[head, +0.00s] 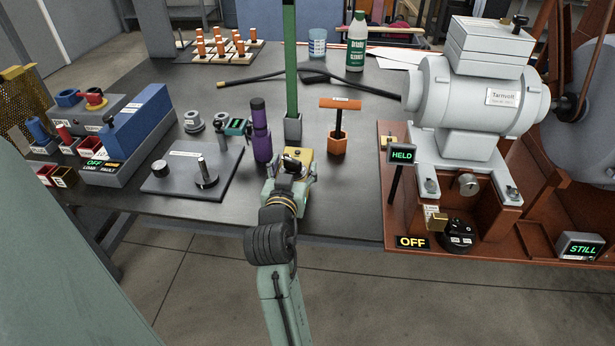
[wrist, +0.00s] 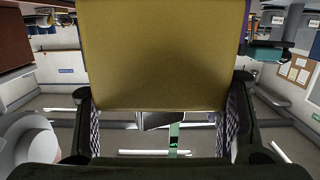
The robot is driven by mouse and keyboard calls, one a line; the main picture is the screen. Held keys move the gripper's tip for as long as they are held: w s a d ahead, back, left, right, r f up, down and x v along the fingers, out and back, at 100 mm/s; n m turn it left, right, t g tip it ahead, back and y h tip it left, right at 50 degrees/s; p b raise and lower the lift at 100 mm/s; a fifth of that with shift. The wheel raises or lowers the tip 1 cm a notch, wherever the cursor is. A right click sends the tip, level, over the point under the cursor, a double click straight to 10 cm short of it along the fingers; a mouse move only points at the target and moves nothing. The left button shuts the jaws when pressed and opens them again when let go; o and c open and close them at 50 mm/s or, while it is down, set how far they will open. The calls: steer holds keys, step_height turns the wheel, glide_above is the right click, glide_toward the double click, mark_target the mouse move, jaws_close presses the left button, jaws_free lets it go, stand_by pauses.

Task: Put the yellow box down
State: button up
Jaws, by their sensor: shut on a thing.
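The yellow box (head: 303,156) is at my gripper (head: 291,168), over the front middle of the dark table in the head view. In the wrist view the yellow box (wrist: 162,55) fills the upper middle, a flat yellow face between the two fingers. My gripper (wrist: 163,120) is shut on it, with a ridged pad at each side. My wrist hides part of the box in the head view. I cannot tell whether its underside touches the table.
The dark table (head: 345,190) has bare room right of the box. A purple bottle-like thing (head: 261,140) stands close left, a green post (head: 292,75) behind, and an orange-handled tool (head: 339,125) at the right rear. A grey plate (head: 165,190) lies left; the roaster machine (head: 470,95) stands right.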

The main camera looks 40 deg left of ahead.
steer(key=shift+w+d, duration=0.7)
steer(key=shift+d, duration=0.3)
steer(key=shift+w+d+f+p, duration=0.15)
steer(key=shift+f+p, duration=0.05)
steer(key=shift+f, duration=0.7)
steer(key=shift+w+d+f+p, duration=0.1)
steer(key=shift+d+f+p, duration=0.05)
steer(key=shift+f, duration=0.75)
steer(key=shift+f, duration=0.1)
steer(key=o, duration=1.7)
steer(key=b+v, duration=0.2)
steer(key=v, duration=0.7)
steer(key=shift+f, duration=0.15)
steer(key=shift+s+d+r+p, duration=0.25)
steer(key=shift+s+r+p, duration=0.2)
steer(key=shift+p, duration=0.65)
steer(key=shift+p+v, duration=0.95)
steer(key=shift+v, duration=0.05)
